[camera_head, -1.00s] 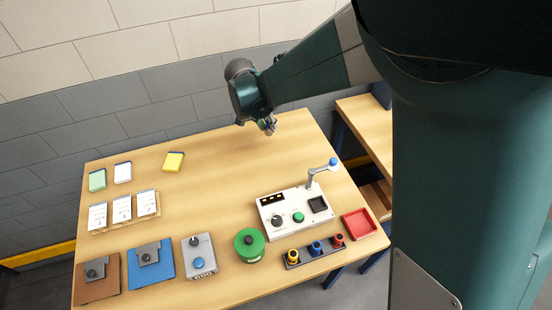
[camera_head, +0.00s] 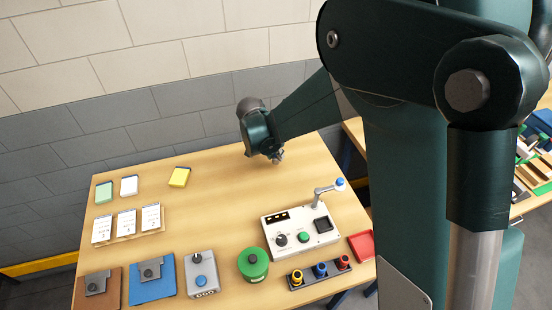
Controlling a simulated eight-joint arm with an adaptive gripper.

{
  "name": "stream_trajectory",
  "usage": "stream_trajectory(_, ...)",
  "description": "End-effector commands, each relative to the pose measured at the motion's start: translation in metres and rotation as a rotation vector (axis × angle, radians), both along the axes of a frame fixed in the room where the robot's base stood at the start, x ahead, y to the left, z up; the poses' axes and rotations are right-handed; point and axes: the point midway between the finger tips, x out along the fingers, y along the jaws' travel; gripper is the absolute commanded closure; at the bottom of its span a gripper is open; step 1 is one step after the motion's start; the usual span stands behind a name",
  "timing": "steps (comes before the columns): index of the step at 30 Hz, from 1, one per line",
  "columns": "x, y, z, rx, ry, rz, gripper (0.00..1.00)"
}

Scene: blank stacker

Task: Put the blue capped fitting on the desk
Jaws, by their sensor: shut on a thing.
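My gripper (camera_head: 277,156) is above the back part of the wooden desk (camera_head: 215,215). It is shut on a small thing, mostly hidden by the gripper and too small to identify. A dark rack (camera_head: 302,284) at the desk's front right holds a yellow piece (camera_head: 297,277), a blue piece (camera_head: 320,270) and a red piece (camera_head: 343,262), all upright. I cannot tell whether the blue piece is the blue capped fitting or whether the held thing is. The gripper is well apart from the rack.
A white control box (camera_head: 299,232) with a blue-knobbed lever, a red tray (camera_head: 361,246) and a green round container (camera_head: 253,263) stand at right. A grey switch box (camera_head: 201,274), clipboards and cards lie left. The desk's middle is clear.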

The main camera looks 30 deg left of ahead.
Motion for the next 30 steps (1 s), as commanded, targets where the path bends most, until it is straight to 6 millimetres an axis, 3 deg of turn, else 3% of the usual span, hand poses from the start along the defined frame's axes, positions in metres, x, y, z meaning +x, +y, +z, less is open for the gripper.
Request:
stream_trajectory(9, 0.0, 0.0, -0.027, 0.0, 0.0, 0.0, 0.93)
stream_trajectory(23, 0.0, 0.0, -0.032, 0.0, 0.0, 0.0, 0.93)
stream_trajectory(24, 0.0, 0.0, -0.032, 0.0, 0.0, 0.0, 0.78)
stream_trajectory(27, 0.0, 0.0, -0.031, 0.0, 0.0, 0.0, 0.66)
stream_trajectory(30, 0.0, 0.0, -0.031, 0.0, 0.0, 0.0, 0.66)
